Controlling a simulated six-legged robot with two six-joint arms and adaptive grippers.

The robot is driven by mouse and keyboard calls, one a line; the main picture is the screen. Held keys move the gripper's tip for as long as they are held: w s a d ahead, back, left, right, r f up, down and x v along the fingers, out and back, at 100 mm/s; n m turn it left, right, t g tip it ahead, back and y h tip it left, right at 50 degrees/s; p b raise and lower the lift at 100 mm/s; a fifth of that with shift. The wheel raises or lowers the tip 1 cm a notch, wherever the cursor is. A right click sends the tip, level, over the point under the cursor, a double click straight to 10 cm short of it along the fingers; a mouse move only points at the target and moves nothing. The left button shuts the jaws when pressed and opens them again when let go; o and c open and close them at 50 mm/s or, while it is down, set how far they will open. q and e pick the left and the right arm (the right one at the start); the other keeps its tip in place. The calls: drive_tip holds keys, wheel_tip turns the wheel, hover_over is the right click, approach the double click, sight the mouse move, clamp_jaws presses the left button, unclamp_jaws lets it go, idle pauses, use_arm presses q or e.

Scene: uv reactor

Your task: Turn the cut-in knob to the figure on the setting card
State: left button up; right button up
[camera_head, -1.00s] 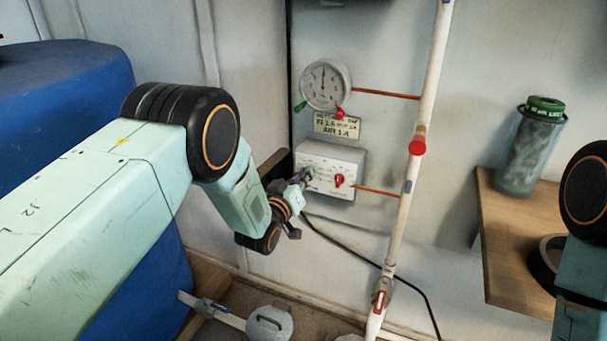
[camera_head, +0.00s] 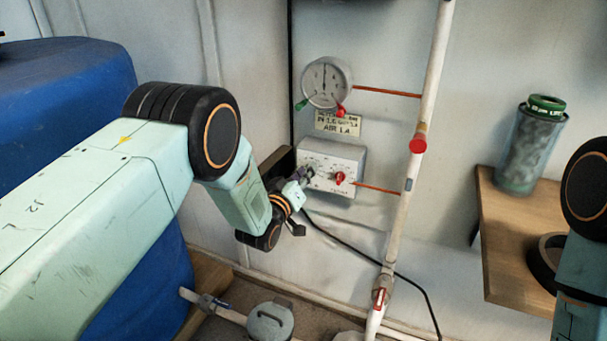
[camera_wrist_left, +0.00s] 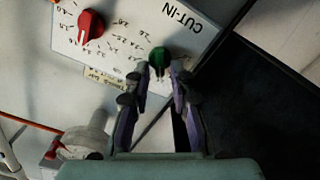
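The white control box (camera_head: 345,158) is on the wall, with a red knob (camera_head: 340,178) on its face. In the left wrist view the box face (camera_wrist_left: 125,22) shows the label CUT-IN, a scale of figures, the red knob (camera_wrist_left: 91,25) and a green knob (camera_wrist_left: 159,57). My left gripper (camera_wrist_left: 160,72) is open, its fingertips on either side of the green knob; I cannot tell if they touch it. In the head view my left gripper (camera_head: 304,177) covers the green knob. The setting card (camera_head: 338,124) hangs above the box, its writing too blurred to read surely.
A round gauge (camera_head: 326,82) with a green and a red tag is above the card. A white pipe (camera_head: 411,180) with a red valve runs right of the box. A wooden shelf (camera_head: 505,235) holds a green-capped canister (camera_head: 532,145). A blue drum (camera_head: 70,90) stands left.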

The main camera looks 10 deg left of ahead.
use_arm(q)
drive_tip(key=shift+o, duration=0.5)
drive_tip(key=shift+s, duration=0.1)
drive_tip(key=s+a, duration=0.2)
drive_tip(key=s, duration=0.9)
drive_tip(key=shift+s+a, duration=0.15)
drive_tip(key=shift+s, duration=0.1)
drive_tip(key=shift+f, duration=0.1)
drive_tip(key=s+a+f+m+g+y+p, duration=0.1)
drive_tip(key=s+a+f+m+g+y, duration=0.15)
drive_tip(key=s+f+g, duration=0.95)
drive_tip(key=s+a+f+g+p, duration=0.1)
drive_tip(key=s+f+g, duration=0.1)
drive_tip(key=s, duration=1.3)
drive_tip(key=s+a+f+g+p, duration=0.1)
drive_tip(key=s+f+g+p, duration=0.1)
drive_tip(key=s, duration=1.3)
drive_tip(key=shift+a+f+m+g+y, duration=0.25)
drive_tip(key=shift+m+g+y, duration=0.2)
drive_tip(key=shift+g, duration=0.35)
